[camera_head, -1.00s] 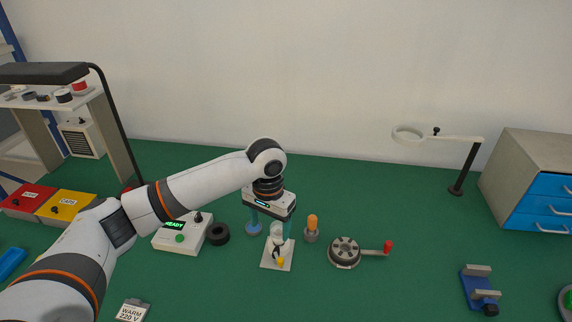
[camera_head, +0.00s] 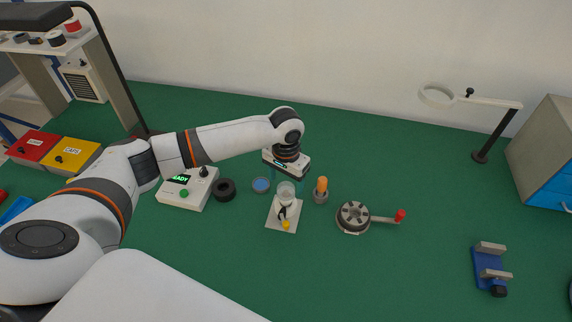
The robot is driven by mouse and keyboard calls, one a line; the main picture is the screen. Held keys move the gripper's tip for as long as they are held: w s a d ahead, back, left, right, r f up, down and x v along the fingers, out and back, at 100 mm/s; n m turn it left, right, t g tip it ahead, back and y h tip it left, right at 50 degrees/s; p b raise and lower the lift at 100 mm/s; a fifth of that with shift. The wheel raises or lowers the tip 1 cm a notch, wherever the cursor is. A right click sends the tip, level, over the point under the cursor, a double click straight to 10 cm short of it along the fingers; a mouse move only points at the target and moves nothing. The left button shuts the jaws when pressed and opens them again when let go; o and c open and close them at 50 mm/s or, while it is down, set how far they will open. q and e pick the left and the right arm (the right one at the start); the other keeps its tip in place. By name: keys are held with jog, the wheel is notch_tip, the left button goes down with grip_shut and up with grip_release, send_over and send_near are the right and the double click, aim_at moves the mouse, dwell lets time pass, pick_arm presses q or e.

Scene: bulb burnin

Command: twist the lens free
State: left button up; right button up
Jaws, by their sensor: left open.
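My right gripper is out of view.
An orange-handled tool in a grey holder (camera_head: 321,193) stands close on the right, with a round crank device (camera_head: 353,216) beyond. A black ring (camera_head: 224,189) and the READY box (camera_head: 188,190) are left. A blue clamp (camera_head: 489,269) lies far right. The front middle is clear.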

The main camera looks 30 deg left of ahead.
aim_at(286, 187)
pick_arm(q)
notch_tip(286, 187, down, 2)
jog(key=shift+f, duration=0.45)
jog(key=c, duration=1)
jog(key=shift+r+n+p, duration=0.15)
jog(key=shift+n+p, duration=0.15)
jog(key=shift+p, duration=0.45)
jog(key=shift+n+p, duration=0.6)
jog(key=shift+p, duration=0.25)
jog(key=shift+n+p, duration=0.5)
jog(key=shift+p, duration=0.1)
